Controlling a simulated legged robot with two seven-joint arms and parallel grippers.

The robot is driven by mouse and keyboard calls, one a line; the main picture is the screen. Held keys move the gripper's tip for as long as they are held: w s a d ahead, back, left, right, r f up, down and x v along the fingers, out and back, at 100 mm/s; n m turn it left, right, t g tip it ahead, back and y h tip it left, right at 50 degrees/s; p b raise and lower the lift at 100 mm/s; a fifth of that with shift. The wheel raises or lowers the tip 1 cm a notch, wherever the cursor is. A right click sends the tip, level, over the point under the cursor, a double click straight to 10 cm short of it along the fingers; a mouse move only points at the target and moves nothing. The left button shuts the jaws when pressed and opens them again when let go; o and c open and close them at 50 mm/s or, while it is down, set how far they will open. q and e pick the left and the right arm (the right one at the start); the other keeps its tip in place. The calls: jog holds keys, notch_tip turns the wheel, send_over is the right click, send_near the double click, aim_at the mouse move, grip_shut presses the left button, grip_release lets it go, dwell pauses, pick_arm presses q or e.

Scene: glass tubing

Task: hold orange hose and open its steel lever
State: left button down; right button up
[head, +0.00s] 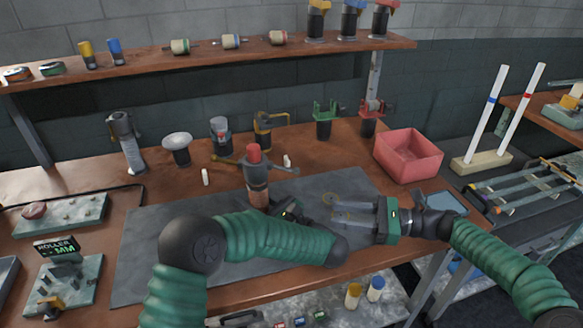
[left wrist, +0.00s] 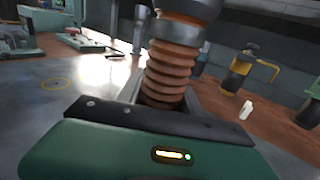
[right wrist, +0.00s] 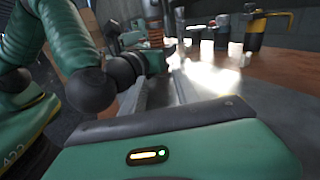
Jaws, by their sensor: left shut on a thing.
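The orange hose (head: 258,197) stands upright on the grey mat, a ribbed orange-brown body with a grey collar and red top. A thin lever (head: 228,162) sticks out to its left and another (head: 283,171) to its right; I cannot tell surely which is steel. My left gripper (head: 272,208) is shut on the hose's lower ribbed part; the left wrist view shows the ribs (left wrist: 168,72) between the fingers. My right gripper (head: 333,208) is open and empty, right of the hose, its fingers pointing left. The hose also shows in the right wrist view (right wrist: 155,36).
Several tools and fittings stand behind the hose, including a black and yellow one (head: 263,135) and a green one (head: 324,120). A red bin (head: 408,155) stands at the right. The grey mat (head: 150,235) is clear to the left. A shelf (head: 200,62) runs above.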

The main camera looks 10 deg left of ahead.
jog(key=s+r+n+t, duration=0.2)
jog(key=s+r+n, duration=0.1)
jog(key=r+n, duration=0.3)
jog(key=n+t, duration=0.3)
jog(key=n, duration=0.1)
send_near(293, 171)
jog(key=w+a+n, duration=0.1)
jog(key=a, duration=0.3)
jog(key=w+a+n, duration=0.1)
jog(key=a, duration=0.3)
jog(key=w+a+n, duration=0.1)
jog(key=a, duration=0.3)
jog(key=shift+w+y, duration=0.3)
jog(key=shift+f, duration=0.1)
grip_shut()
